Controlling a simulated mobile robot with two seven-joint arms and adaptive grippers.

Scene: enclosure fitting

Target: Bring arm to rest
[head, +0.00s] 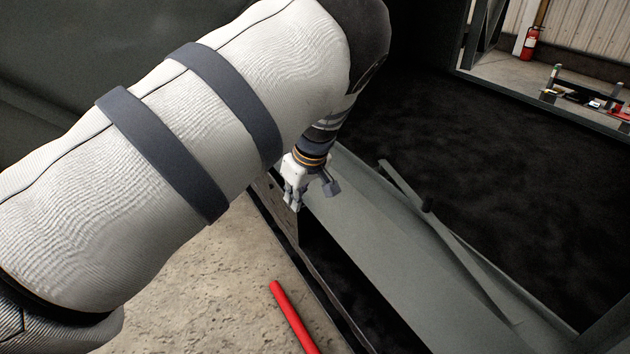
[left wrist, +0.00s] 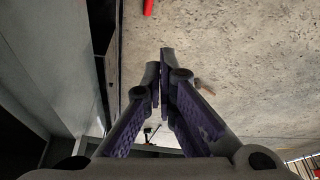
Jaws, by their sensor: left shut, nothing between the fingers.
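My left arm crosses the head view from the left in its padded white sleeve. My left gripper (head: 308,194) hangs at its end, beside the near edge of the grey enclosure sill (head: 365,235). In the left wrist view the left gripper (left wrist: 160,62) has its two fingers together at the tips, with nothing held, above bare concrete. My right gripper is in neither view.
A red bar (head: 292,317) lies on the concrete floor (head: 215,285); its end shows in the left wrist view (left wrist: 148,7). A thin grey strip (head: 455,245) lies across the sill. A dark interior lies beyond. A fire extinguisher (head: 530,43) stands far back.

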